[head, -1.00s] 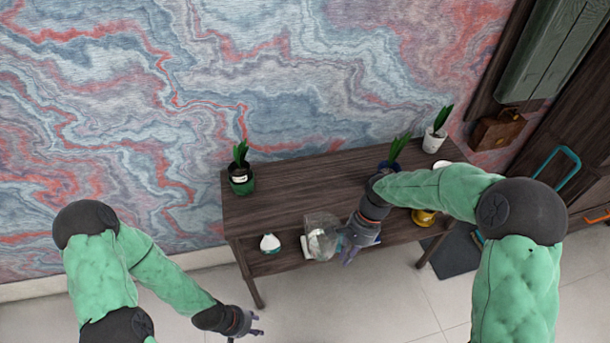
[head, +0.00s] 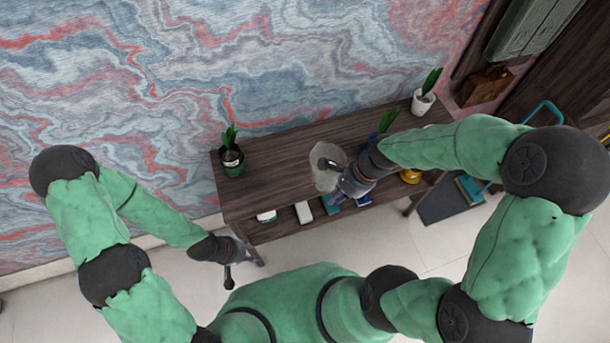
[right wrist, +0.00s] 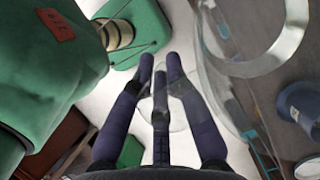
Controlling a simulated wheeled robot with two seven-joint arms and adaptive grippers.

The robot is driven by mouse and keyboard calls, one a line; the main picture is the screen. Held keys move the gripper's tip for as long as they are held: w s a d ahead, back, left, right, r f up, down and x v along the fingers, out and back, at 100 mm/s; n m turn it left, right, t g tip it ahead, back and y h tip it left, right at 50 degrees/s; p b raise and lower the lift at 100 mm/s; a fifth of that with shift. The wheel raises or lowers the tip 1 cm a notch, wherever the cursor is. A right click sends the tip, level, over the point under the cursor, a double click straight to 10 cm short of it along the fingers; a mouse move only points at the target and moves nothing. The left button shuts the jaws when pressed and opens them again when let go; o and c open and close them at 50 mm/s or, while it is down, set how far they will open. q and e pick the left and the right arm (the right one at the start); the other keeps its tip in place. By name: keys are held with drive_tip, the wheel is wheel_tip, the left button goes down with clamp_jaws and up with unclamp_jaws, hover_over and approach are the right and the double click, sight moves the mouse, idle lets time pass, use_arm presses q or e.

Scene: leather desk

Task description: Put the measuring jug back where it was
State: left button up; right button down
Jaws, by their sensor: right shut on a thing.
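The clear measuring jug (head: 322,180) shows in the head view over the front middle of the desk's dark wooden top (head: 275,182). I cannot tell whether it touches the top or hangs just above it. My right gripper (head: 347,182) is shut on the jug at its right side and partly covers it. In the right wrist view the jug's clear rim (right wrist: 285,45) is large at the right, and the dark fingers of my right gripper (right wrist: 160,85) close on its clear part. My left gripper (head: 232,272) hangs in front of the desk's left end, away from the jug; its jaw state is unclear.
A blue-potted plant (head: 384,123) is behind my right forearm. A white box (head: 303,212) and other items sit on the lower shelf. The top's left-middle is clear.

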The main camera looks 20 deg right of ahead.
sight(320, 184)
drive_tip(key=w+a+f, duration=0.1)
drive_tip(key=w, duration=0.1)
drive_tip(key=w+f+b, duration=0.1)
drive_tip(key=w, duration=0.1)
drive_tip(key=w+a+f, duration=0.1)
drive_tip(key=w, duration=0.1)
drive_tip(key=shift+w+a+f, duration=0.2)
drive_tip(key=shift+w+a, duration=0.15)
drive_tip(key=w+f, duration=0.1)
drive_tip(key=w+a+f+b, duration=0.1)
drive_tip(key=f, duration=0.1)
drive_tip(key=w+f, duration=0.1)
drive_tip(key=shift+w+a+f+b, duration=0.2)
drive_tip(key=shift+w+f+b, duration=0.1)
drive_tip(key=shift+w+f, duration=0.1)
drive_tip(key=shift+w+a+f, duration=0.1)
drive_tip(key=shift+w+f, duration=0.1)
drive_tip(key=shift+f, duration=0.05)
drive_tip(key=shift+w+f+b, duration=0.2)
drive_tip(key=shift+f+b, duration=0.5)
drive_tip(key=shift+f, duration=1)
drive_tip(key=shift+f, duration=0.15)
drive_tip(key=c, duration=1.2)
unclamp_jaws()
drive_tip(key=shift+a, duration=0.1)
drive_tip(key=shift+c, duration=0.2)
drive_tip(key=p+v, duration=0.3)
drive_tip(key=v, duration=0.9)
